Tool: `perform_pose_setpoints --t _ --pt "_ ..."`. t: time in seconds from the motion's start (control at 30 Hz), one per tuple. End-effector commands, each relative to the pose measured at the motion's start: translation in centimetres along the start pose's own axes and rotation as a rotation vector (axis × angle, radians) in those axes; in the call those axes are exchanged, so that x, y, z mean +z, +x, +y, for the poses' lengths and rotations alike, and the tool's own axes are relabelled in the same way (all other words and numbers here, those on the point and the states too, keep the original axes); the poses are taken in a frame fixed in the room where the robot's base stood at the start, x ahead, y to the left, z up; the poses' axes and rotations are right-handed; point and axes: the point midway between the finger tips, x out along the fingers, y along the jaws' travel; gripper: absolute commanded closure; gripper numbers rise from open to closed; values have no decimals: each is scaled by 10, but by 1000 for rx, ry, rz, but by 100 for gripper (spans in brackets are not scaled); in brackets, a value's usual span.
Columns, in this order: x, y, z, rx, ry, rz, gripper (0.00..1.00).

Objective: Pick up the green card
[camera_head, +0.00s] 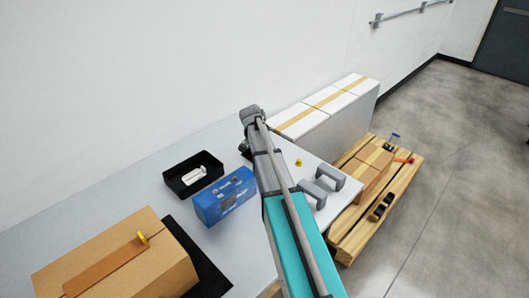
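I cannot make out a green card for sure. A small dark thing with a hint of green (244,148) shows at the left edge of my arm, on or above the white table (150,172). Most of it is hidden behind the arm, and I cannot tell what it is. My arm reaches up from the bottom across the table to a grey joint near the wall. My gripper's fingers cannot be made out, so its opening and any hold are unclear.
Left of my arm are a blue box (225,196), a black bin (192,174) with a white item and a cardboard box (117,262) on a black mat (205,265). Right are grey handle-shaped blocks (322,187), a small yellow piece (298,162), white cartons (338,115) and a loaded pallet (350,240).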

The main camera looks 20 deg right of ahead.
Motion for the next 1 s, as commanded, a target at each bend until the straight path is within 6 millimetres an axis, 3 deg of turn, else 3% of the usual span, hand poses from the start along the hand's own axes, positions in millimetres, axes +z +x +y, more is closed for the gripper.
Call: perform_pose_setpoints --t 0.57,0.83,1.0 --pt "0 0 0 0 -1 0 54" --pt "0 0 0 0 -1 0 100" --pt "0 0 0 0 -1 0 100"
